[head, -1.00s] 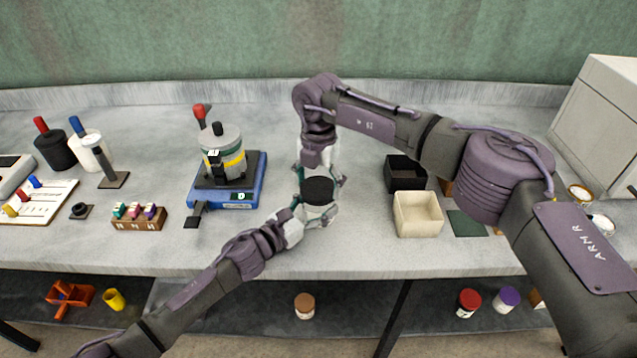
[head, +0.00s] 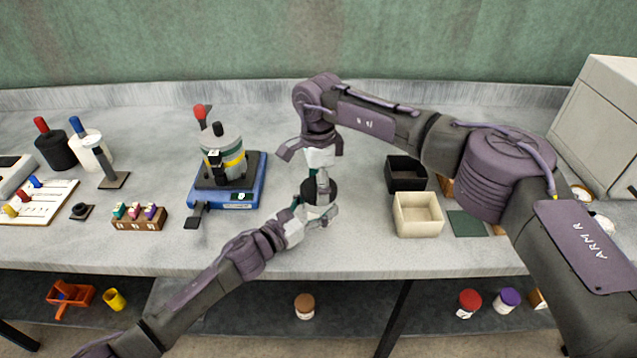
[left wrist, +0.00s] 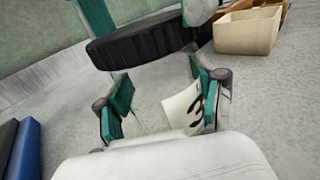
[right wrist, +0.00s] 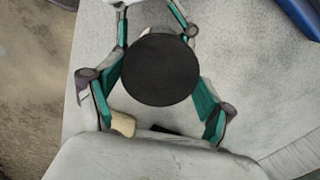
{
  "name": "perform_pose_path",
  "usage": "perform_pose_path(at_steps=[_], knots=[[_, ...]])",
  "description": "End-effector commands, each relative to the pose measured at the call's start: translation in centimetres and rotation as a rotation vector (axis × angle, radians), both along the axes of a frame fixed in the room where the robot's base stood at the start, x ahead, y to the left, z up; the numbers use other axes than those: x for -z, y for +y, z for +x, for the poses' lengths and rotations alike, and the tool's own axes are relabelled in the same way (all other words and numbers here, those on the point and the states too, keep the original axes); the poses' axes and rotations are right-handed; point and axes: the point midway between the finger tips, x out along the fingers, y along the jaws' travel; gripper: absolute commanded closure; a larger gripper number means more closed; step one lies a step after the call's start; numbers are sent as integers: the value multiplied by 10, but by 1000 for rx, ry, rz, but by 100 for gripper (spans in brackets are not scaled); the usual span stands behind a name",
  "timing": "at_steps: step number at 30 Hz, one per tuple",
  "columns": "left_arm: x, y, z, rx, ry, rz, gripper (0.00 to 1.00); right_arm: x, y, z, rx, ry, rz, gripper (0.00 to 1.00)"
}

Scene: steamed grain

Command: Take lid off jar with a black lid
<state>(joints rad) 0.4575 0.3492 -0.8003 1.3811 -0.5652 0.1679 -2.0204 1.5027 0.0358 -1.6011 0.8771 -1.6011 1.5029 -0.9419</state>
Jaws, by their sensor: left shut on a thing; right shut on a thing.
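The jar with a black lid stands above the middle of the bench. Its black lid (head: 309,189) is partly hidden by my right fingers and fills the middle of the right wrist view (right wrist: 160,70). The clear jar body (left wrist: 150,85) carries a white label with a dark figure (left wrist: 190,107). My left gripper (head: 317,211) is shut on the jar body, one finger on each side. My right gripper (head: 320,186) points down from above and is shut on the lid. I cannot tell whether lid and jar are apart.
A blue device (head: 240,199) with a grey pot stands to the left. A black box (head: 405,177) and a cream box (head: 417,218) sit to the right, with a dark green mat (head: 468,224). The bench front edge is close below my left gripper.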

Motion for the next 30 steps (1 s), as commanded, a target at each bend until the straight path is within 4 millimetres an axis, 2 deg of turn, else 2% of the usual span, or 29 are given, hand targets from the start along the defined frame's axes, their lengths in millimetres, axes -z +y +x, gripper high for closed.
perform_pose_path(at_steps=[12,18,21,30], knots=[[-1,-1,-1,4,-2,-1,100,-1,-1,1,-939,-3,-1,61],[-1,-1,-1,4,-2,-1,100,-1,-1,1,-1284,-3,-2,61],[-1,-1,-1,4,-3,0,100,-1,-1,1,-1359,-3,-2,61],[-1,-1,0,2,-1,0,100,-1,-1,1,-1354,-3,-3,61]])
